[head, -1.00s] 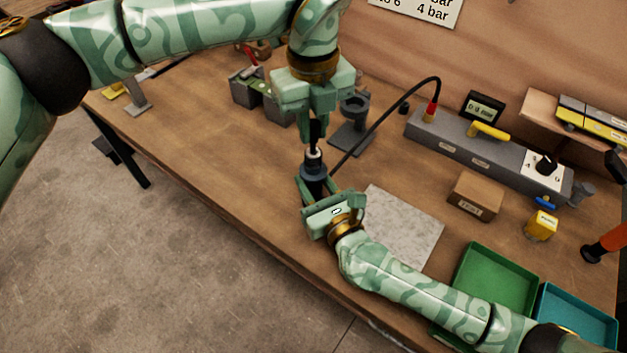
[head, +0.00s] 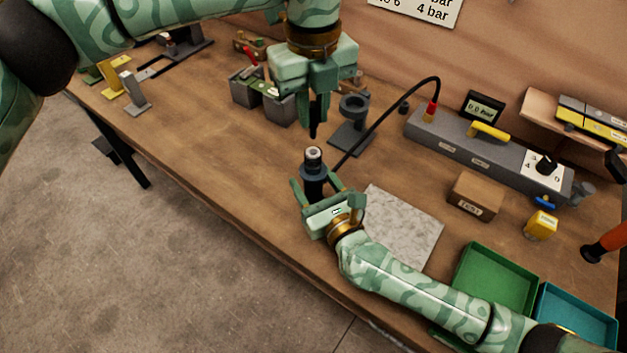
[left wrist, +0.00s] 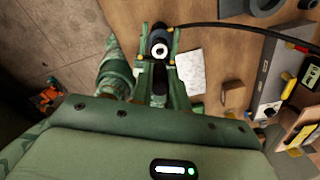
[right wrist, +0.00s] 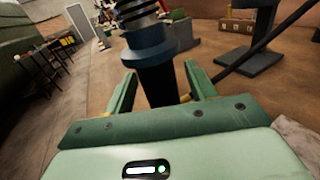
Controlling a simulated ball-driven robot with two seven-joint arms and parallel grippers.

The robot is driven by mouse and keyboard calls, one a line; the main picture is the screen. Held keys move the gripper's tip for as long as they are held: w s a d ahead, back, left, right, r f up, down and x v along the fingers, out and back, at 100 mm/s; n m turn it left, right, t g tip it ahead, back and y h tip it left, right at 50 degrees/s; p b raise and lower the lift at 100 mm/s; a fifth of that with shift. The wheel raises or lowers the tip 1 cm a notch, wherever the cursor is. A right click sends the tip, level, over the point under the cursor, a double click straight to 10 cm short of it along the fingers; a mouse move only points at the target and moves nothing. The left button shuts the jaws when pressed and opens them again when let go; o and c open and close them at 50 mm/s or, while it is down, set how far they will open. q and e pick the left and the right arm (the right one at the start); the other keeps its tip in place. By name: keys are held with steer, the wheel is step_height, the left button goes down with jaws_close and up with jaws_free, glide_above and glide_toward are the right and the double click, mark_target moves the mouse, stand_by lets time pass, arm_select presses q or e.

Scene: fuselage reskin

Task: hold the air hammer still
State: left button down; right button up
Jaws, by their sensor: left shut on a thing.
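The air hammer (head: 313,170), a dark upright cylinder with a pale top collar, stands between the fingers of my right gripper (head: 317,190). In the right wrist view, gaps show between the hammer body (right wrist: 158,75) and both fingers, so this gripper is open around it. The hammer's lower end is hidden. My left gripper (head: 314,108) is above, shut on a slim dark piece (head: 313,128) that points down, clear of the hammer's top. In the left wrist view, the hammer's round top (left wrist: 158,48) shows between the right fingers.
A black hose runs from the hammer to the grey regulator box (head: 460,145). A gauge (head: 483,107) sits behind it. A dark stand (head: 351,125), grey bins (head: 262,92), a pale mat (head: 405,225), a cardboard box (head: 475,195) and a green tray (head: 495,280) surround the work.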

steer(key=v, duration=1.2)
steer(key=shift+s, duration=0.1)
